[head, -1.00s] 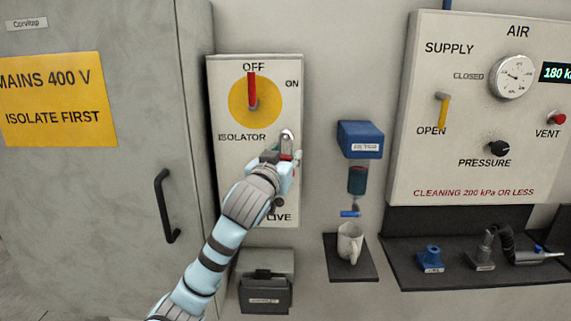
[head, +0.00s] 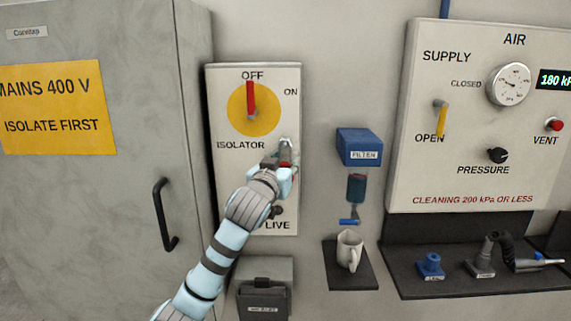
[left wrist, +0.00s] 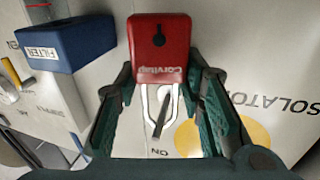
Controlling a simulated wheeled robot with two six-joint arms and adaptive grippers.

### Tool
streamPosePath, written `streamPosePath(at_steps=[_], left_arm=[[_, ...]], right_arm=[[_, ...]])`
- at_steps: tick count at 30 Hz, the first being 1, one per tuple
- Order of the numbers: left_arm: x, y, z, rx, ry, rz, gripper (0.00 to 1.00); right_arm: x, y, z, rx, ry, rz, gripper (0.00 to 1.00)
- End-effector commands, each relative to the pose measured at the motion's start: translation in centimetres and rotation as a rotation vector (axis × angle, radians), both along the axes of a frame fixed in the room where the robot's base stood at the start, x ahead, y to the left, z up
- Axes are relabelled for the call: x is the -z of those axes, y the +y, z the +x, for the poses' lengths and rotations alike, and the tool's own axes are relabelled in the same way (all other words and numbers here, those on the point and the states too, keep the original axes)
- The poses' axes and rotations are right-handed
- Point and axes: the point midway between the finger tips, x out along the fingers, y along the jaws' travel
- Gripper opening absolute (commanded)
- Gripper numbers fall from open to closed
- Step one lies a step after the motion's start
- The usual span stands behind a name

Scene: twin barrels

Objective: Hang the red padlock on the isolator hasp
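The red padlock (left wrist: 158,40) is between the two green fingers of my left gripper (left wrist: 160,80) in the left wrist view. The fingertips lie against its sides, so the gripper appears shut on it. Its pale shackle (left wrist: 147,100) points up the wall, and a grey metal piece, seemingly the isolator hasp (left wrist: 162,118), shows in the shackle opening. I cannot tell whether the shackle is around it. In the head view my left gripper (head: 283,168) covers most of the padlock, just below the isolator dial. My right gripper is not in view.
The isolator's red handle (head: 251,98) points to OFF on a yellow disc. A black box (head: 263,303) is below the isolator panel.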

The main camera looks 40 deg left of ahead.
Motion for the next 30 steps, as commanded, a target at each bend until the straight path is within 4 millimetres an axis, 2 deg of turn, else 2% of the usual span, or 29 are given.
streamPosePath(at_steps=[1, 4, 5, 13, 16, 20, 27, 30], left_arm=[[0.0, 0.0, 0.0, 0.000, -0.001, 0.000, 0.42], [0.0, 0.0, 0.0, 0.000, -0.001, 0.000, 0.58], [0.0, 0.0, 0.0, 0.000, -0.001, 0.000, 0.59], [0.0, 0.0, 0.0, 0.000, 0.001, 0.000, 0.59], [0.0, -0.3, -0.8, 0.000, 0.000, 0.002, 0.59], [0.0, -1.4, -3.4, 0.001, 0.000, 0.006, 0.59], [0.0, -3.8, -9.3, 0.001, 0.000, 0.005, 0.59], [0.0, -4.4, -10.6, 0.001, 0.000, 0.002, 0.59]], right_arm=[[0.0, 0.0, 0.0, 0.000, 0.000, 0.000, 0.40], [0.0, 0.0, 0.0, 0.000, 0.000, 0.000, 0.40], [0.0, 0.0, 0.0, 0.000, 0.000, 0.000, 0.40], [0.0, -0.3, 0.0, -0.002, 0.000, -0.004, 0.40], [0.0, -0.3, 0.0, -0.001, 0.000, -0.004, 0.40], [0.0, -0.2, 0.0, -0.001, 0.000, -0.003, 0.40], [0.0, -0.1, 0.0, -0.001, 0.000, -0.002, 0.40], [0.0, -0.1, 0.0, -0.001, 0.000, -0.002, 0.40]])
